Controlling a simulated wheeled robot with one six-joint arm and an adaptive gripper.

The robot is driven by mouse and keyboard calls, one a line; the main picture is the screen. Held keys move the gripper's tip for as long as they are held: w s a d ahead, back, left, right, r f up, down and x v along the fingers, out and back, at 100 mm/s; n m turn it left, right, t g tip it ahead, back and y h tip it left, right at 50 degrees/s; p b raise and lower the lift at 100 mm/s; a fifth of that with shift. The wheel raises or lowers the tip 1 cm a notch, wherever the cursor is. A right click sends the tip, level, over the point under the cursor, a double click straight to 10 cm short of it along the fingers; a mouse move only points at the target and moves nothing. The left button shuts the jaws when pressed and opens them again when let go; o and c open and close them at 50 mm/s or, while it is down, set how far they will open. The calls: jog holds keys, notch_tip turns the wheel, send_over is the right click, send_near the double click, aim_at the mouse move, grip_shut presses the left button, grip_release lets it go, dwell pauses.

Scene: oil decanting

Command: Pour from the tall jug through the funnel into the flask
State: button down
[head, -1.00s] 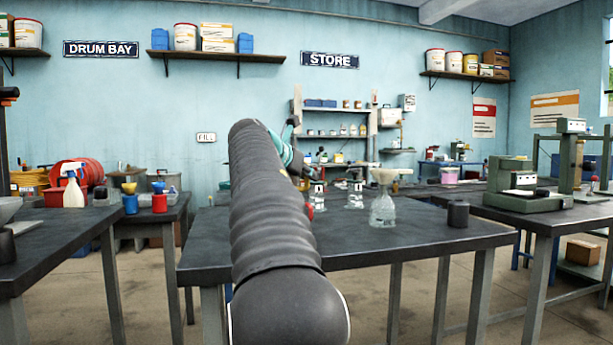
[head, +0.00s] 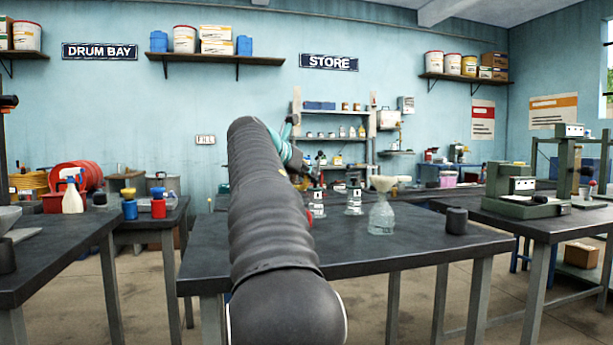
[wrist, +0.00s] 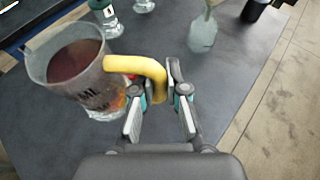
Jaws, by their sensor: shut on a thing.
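The tall jug (wrist: 84,75) is see-through with dark lettering and holds dark reddish-brown liquid. It looks near upright at the left of the wrist view; whether its base touches the table is unclear. My gripper (wrist: 170,78) is shut on its yellow handle (wrist: 142,66). My arm hides the jug in the head view. The clear flask (head: 381,217) stands on the table right of my arm, with the pale funnel (head: 383,183) in its neck. The flask also shows at the top of the wrist view (wrist: 203,35), to the right of the jug and apart from it.
Two labelled bottles (head: 317,204) (head: 354,201) stand left of the flask. A dark cup (head: 456,220) stands near the right end of the dark table (head: 400,246). The table's front right area is clear. A green machine (head: 527,190) stands on the bench at right.

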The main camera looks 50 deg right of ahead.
aim_at(307, 160)
jog(key=shift+r, duration=1.75)
jog(key=shift+f, duration=0.2)
